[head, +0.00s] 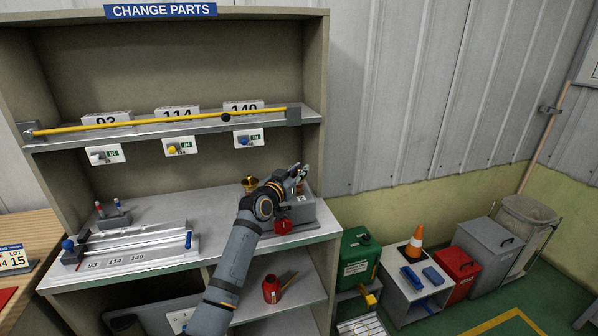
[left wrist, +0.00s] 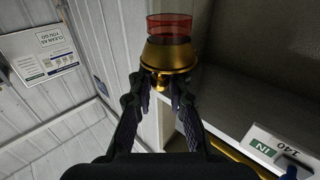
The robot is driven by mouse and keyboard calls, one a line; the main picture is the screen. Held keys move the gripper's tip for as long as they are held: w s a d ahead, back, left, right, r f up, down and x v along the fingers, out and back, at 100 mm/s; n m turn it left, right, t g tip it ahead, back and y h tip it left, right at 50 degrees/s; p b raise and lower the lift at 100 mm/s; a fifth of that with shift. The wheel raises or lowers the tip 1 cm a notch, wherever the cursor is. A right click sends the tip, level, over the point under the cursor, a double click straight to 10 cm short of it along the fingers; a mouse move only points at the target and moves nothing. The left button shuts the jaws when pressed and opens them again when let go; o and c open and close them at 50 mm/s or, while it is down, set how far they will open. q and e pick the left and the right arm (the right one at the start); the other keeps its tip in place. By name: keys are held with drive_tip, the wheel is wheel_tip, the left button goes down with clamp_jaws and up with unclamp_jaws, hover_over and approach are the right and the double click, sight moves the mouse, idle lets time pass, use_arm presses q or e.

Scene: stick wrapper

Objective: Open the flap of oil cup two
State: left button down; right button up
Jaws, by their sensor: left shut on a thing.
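In the left wrist view an oil cup shows with a brass cap (left wrist: 170,57) and a clear red-tinted glass body (left wrist: 170,25); this view is upside down. My left gripper (left wrist: 160,92) has its fingertips close together on the small brass piece at the end of the cap. The cap fills little of the gap, and whether its flap is raised cannot be told. In the head view my left gripper (head: 299,173) is above a grey block (head: 301,213) on the counter. Another brass oil cup (head: 250,184) stands left of it. My right gripper is out of view.
A shelf (head: 190,127) with a yellow rod (head: 150,121) and number signs runs above the counter. A rail fixture (head: 130,243) lies at left. A red oil can (head: 271,290) stands on the lower shelf.

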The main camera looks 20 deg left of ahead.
use_arm(q)
drive_tip(key=shift+r+p, duration=0.2)
drive_tip(key=shift+p, duration=0.3)
drive_tip(key=n+g+p, duration=0.1)
drive_tip(key=p, duration=0.2)
drive_tip(key=w+r+n+g+p, duration=0.1)
drive_tip(key=p, duration=0.3)
drive_tip(key=a+r+n+g+p, duration=0.1)
drive_tip(key=g+p, duration=0.1)
drive_tip(key=p, duration=0.2)
drive_tip(key=shift+w+n, duration=0.2)
drive_tip(key=shift+n, duration=0.1)
drive_tip(key=shift+w+a+n+g+h+p, duration=0.3)
drive_tip(key=shift+n+g+p, duration=0.3)
drive_tip(key=shift+g+p, duration=0.4)
drive_tip(key=shift+w+a+f+n+g+h, duration=0.15)
drive_tip(key=shift+w+n+g+h, duration=0.3)
drive_tip(key=shift+g, duration=0.25)
drive_tip(key=c, duration=1.3)
unclamp_jaws()
drive_tip(key=shift+a, duration=0.1)
